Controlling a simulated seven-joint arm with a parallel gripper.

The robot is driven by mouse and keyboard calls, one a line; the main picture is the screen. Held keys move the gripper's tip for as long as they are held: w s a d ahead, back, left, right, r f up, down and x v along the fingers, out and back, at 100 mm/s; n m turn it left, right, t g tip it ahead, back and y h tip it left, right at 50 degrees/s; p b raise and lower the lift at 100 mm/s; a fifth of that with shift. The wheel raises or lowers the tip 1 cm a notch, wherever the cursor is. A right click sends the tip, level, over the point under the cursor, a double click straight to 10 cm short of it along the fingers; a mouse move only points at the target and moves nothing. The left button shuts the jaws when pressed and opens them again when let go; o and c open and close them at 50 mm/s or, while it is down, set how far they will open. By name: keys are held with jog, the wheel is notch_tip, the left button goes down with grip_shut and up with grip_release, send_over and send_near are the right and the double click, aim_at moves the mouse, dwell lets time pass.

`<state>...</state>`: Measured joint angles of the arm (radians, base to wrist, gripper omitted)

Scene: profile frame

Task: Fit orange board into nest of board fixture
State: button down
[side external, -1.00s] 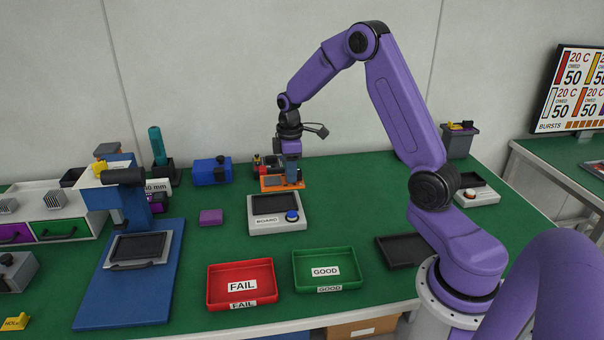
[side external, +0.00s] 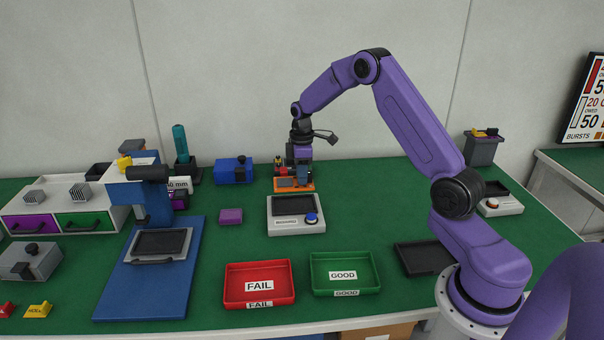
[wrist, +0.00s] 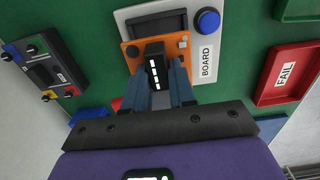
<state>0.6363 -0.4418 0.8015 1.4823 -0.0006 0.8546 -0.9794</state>
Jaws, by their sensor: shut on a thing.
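The orange board (side external: 293,186) is in my gripper (side external: 303,174), just behind the board fixture in the side view. In the wrist view the orange board (wrist: 185,52) carries a tall dark block with white marks (wrist: 157,72), and my fingers close around that block. The board fixture (side external: 276,228) is a light grey box with a dark recessed nest (side external: 294,205), a blue button and a BOARD label. In the wrist view the board covers part of the fixture (wrist: 208,62) and its nest (wrist: 157,27). Its exact height is unclear.
A red FAIL tray (side external: 260,284) and a green GOOD tray (side external: 344,273) stand in front of the fixture. A small purple block (side external: 231,216) lies to its left, and a blue press-like station (side external: 150,245) farther left. A black tray (side external: 424,257) is at right.

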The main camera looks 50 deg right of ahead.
jog(key=shift+f, duration=2.85)
jog(key=shift+f, duration=0.85)
jog(key=c, duration=0.8)
grip_release()
jog(key=shift+c, duration=0.2)
notch_tip(320, 180, up, 17)
jog(key=shift+r, duration=0.15)
